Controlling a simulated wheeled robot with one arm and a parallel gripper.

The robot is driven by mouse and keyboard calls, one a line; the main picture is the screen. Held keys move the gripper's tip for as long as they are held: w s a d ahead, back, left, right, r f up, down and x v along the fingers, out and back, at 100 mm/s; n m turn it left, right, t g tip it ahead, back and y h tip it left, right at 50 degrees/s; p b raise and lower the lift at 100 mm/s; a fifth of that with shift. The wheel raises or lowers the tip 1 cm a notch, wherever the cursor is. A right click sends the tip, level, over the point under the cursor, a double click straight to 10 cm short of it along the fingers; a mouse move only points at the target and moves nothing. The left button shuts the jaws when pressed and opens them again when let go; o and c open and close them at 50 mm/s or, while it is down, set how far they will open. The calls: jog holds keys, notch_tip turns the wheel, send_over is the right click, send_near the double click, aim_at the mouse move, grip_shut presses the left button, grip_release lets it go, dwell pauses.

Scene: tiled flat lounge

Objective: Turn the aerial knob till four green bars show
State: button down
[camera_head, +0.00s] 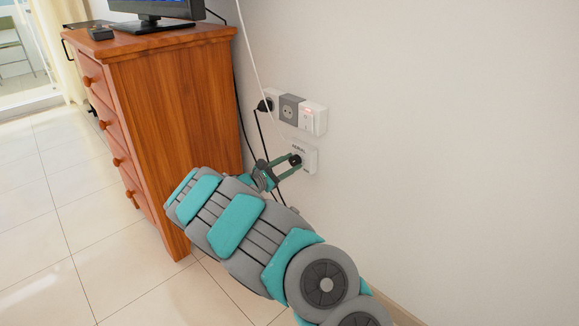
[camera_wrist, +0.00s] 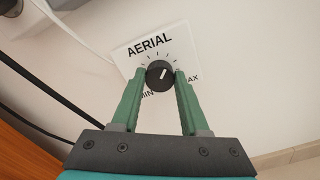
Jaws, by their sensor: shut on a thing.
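The aerial knob (camera_wrist: 160,75) is black and round with a white pointer line. It sits on a white wall plate (camera_wrist: 128,60) marked AERIAL, with MIN and MAX below the dial ticks. The pointer stands near upright on the dial, tilted slightly right. My gripper (camera_wrist: 161,82) is shut on the knob, one green finger on each side. In the head view my gripper (camera_head: 292,166) reaches the plate (camera_head: 309,157) low on the wall. A screen (camera_head: 160,8) on the dresser shows only its blue lower part; no green bars are in view.
A wooden dresser (camera_head: 180,110) stands left of my arm, close to it. Sockets (camera_head: 312,118) with a black plug (camera_head: 265,105) and hanging cables are above the plate. A small dark box (camera_head: 100,33) lies on the dresser. The wall to the right is bare.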

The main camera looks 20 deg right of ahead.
jog(key=shift+c, duration=2)
grip_release()
jog(key=v, duration=0.8)
jog(key=shift+p, duration=0.35)
jog(key=shift+d, duration=0.1)
